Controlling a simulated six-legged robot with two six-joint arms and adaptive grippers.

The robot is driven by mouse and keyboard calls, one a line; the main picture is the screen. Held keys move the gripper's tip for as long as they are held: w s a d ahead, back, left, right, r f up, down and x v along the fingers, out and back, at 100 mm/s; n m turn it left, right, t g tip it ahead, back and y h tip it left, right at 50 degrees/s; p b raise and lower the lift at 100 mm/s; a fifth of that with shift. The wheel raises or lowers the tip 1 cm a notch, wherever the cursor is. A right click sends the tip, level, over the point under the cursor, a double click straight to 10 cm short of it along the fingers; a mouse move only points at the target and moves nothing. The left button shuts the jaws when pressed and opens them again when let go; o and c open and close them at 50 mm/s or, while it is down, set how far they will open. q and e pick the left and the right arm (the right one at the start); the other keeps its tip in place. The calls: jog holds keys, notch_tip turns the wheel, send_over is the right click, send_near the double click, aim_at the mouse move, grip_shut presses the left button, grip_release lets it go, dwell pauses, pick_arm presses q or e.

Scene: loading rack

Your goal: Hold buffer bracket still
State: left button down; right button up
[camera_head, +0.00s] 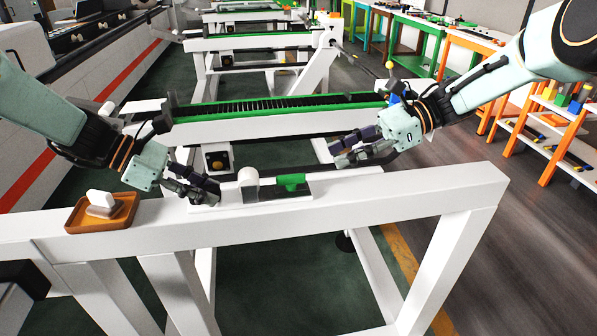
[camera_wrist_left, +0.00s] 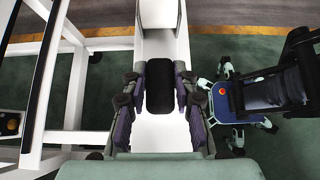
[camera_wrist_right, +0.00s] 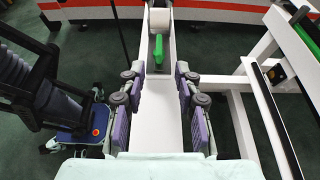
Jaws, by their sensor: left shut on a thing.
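The buffer bracket shows as a dark rounded block (camera_wrist_left: 160,88) between my left fingers in the left wrist view. In the head view a pale rounded piece (camera_head: 248,183) and a green handle (camera_head: 291,180) stand beside it on the white beam (camera_head: 400,202). My left gripper (camera_head: 206,190) is shut on the bracket at its left end; the fingers hide part of it. My right gripper (camera_head: 348,150) is open and empty above the beam, right of the green handle. In the right wrist view the handle (camera_wrist_right: 158,50) lies beyond the open fingers (camera_wrist_right: 158,100).
A brown tray (camera_head: 75,221) with a white item (camera_head: 101,203) sits on the beam at left. Behind stands a white rack with a green-edged rail (camera_head: 260,106). Orange shelves (camera_head: 560,115) stand at right. The beam's right part is clear.

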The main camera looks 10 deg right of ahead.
aim_at(294, 174)
jog(key=x, duration=1)
jog(key=shift+c, duration=0.3)
grip_shut()
